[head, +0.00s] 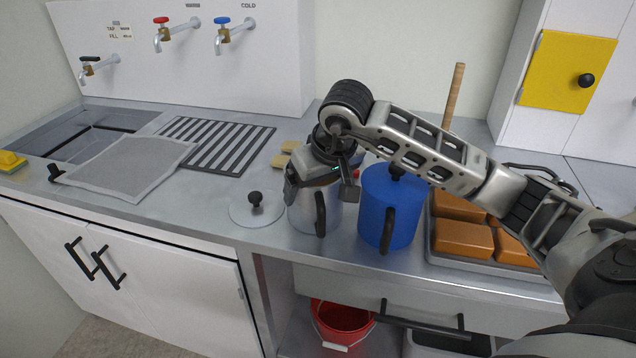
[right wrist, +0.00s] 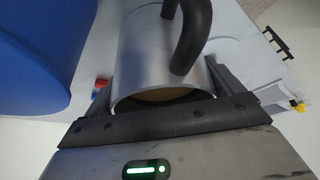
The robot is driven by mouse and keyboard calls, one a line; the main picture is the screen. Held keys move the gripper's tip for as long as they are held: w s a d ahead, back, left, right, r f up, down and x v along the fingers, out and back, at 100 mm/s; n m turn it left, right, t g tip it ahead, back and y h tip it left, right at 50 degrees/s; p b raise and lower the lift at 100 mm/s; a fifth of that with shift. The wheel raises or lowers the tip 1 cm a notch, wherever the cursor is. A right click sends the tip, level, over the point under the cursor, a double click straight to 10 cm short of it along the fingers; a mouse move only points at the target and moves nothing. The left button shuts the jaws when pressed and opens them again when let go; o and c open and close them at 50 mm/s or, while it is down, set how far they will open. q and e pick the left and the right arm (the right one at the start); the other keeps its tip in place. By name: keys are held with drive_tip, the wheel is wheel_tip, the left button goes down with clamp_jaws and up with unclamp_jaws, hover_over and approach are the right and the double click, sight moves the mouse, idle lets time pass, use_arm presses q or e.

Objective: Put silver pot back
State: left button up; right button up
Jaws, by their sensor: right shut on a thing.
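The silver pot (head: 301,216) stands on the metal counter, just left of the blue pot (head: 378,208). Its dark handle faces the front. My right gripper (head: 318,178) reaches down over it from above and hides its upper part. In the right wrist view the fingers lie along both sides of the silver pot (right wrist: 140,55), shut on it, with its open rim towards the gripper. A round silver lid (head: 240,209) with a black knob lies on the counter to the left of the pot. My left gripper is not in view.
A tray (head: 470,262) of brown loaf-like blocks is right of the blue pot. A black slatted rack (head: 215,146), a mesh screen (head: 135,168) and a sink (head: 75,135) are on the left. A red bucket (head: 343,322) stands under the counter.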

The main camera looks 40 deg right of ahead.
drive_tip(key=o, duration=1.6)
drive_tip(key=shift+f, duration=0.1)
drive_tip(key=shift+r, duration=0.3)
drive_tip(key=v, duration=1.1)
drive_tip(key=shift+s+r, duration=0.2)
drive_tip(key=shift+r, duration=0.15)
